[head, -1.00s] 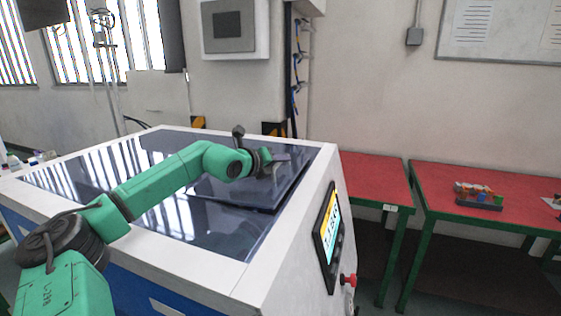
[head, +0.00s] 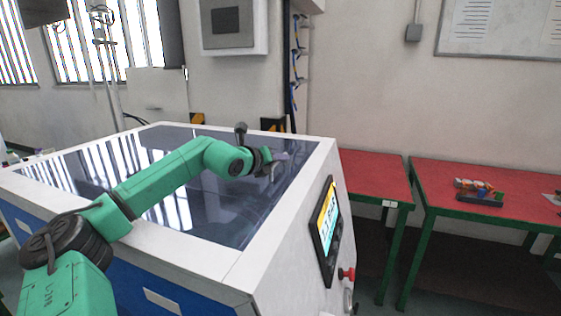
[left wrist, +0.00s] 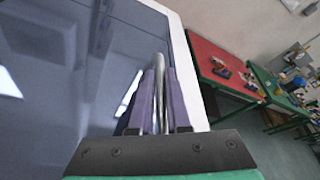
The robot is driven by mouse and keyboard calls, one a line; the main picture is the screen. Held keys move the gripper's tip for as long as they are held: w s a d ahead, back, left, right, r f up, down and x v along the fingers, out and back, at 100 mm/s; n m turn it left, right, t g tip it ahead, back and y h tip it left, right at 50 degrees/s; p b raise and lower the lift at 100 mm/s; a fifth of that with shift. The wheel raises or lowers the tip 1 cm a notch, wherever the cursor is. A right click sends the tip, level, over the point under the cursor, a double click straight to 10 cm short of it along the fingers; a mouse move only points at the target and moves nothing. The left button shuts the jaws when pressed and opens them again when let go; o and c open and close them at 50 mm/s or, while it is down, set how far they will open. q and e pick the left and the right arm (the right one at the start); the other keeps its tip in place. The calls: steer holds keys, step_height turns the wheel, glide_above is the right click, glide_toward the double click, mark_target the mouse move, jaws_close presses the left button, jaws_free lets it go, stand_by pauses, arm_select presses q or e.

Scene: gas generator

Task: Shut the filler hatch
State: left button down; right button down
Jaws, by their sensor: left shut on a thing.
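The filler hatch (head: 255,190) is a dark glossy panel in the top of the white and blue generator (head: 290,215). It appears to lie level with the surrounding top, with no clear gap at its edge. My left gripper (head: 277,161) is over the hatch near its right side. In the left wrist view, its purple fingers (left wrist: 160,80) are shut on the silver bar handle (left wrist: 159,92), which stands on the hatch's dark surface (left wrist: 60,95). Part of the hatch is hidden behind my left arm. My right gripper is not in view.
A control screen (head: 328,230) and a red knob (head: 347,273) are on the generator's right side. Red-topped tables (head: 480,180) stand to the right, one with a small rack (head: 479,198) on it. A wall panel (head: 233,22) hangs behind.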

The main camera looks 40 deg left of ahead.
mark_target(262, 183)
arm_select(q)
steer(key=c, duration=1.3)
jaws_free()
steer(key=shift+d+f, duration=0.1)
steer(key=shift+f, duration=0.25)
steer(key=o, duration=0.4)
steer(key=shift+s+r+b, duration=0.1)
steer(key=shift+s+b, duration=0.4)
steer(key=shift+b, duration=0.1)
steer(key=b+v, duration=0.6)
steer(key=v, duration=0.1)
steer(key=shift+s, duration=0.35)
steer(key=b+v, duration=0.2)
steer(key=v, duration=0.3)
steer(key=shift+s+d+r, duration=0.1)
steer(key=shift+d+r, duration=0.05)
steer(key=shift+r, duration=0.1)
steer(key=shift+s+r, duration=0.15)
steer(key=shift+s, duration=0.1)
